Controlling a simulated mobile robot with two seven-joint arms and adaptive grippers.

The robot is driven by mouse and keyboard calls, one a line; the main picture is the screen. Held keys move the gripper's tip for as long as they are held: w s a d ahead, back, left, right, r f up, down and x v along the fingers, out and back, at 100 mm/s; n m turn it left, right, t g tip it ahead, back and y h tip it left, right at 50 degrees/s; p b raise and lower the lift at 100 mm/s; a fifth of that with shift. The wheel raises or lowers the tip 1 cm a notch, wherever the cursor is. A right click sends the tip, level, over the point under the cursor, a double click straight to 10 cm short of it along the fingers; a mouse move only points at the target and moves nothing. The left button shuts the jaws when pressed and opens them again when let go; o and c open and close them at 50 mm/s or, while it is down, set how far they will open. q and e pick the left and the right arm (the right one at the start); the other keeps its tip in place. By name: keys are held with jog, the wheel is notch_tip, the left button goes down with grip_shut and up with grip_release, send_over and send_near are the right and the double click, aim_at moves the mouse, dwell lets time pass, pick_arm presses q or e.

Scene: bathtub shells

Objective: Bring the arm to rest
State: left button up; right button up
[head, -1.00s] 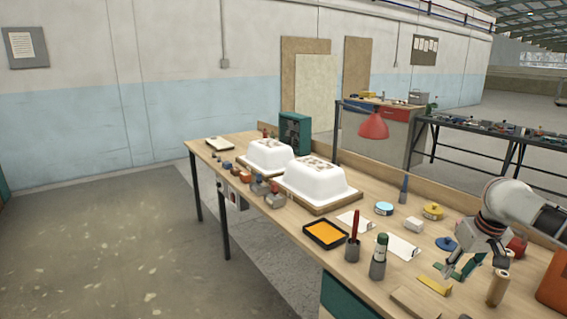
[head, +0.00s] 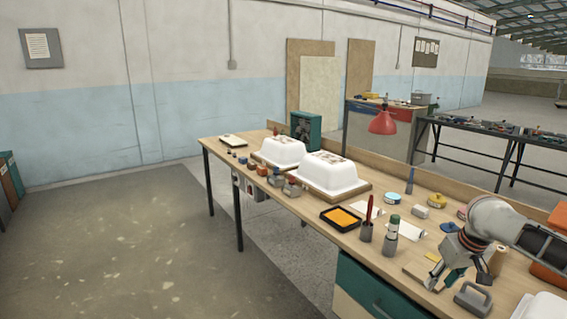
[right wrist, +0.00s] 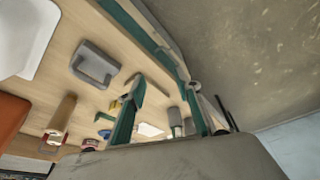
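My right arm comes in from the right in the head view and bends down over the right end of the workbench (head: 330,232). Its gripper (head: 445,280) hangs above the bench near the front edge, left of a grey handled block (head: 474,299). In the right wrist view the two green fingers of the right gripper (right wrist: 163,88) stand apart with nothing between them. The grey handled block (right wrist: 96,64) shows there beyond the fingers. My left arm and gripper are not in view.
Two white tub shells (head: 327,173) (head: 278,152) sit on wooden boards along the bench. An orange-filled tray (head: 341,217), a red-handled tool (head: 368,215) and a green-capped bottle (head: 391,235) stand left of the gripper. The floor at left is clear.

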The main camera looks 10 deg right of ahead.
jog(key=s+a+f+n+t+y, duration=0.2)
jog(key=a+f+n+y, duration=0.15)
jog(key=a+f, duration=1.45)
jog(key=s+a+f+t+y, duration=0.1)
jog(key=s+a+f, duration=0.2)
jog(key=s+a, duration=0.15)
jog(key=s+a+f+t, duration=0.1)
jog(key=s+a+f, duration=0.15)
jog(key=a, duration=0.35)
jog(key=s+f+n+t+h, duration=0.1)
jog(key=s+f+t, duration=0.1)
jog(key=s, duration=1.2)
jog(key=shift+s+d+t+h, duration=0.15)
jog(key=shift+s+t+h, duration=0.15)
jog(key=shift+t, duration=0.4)
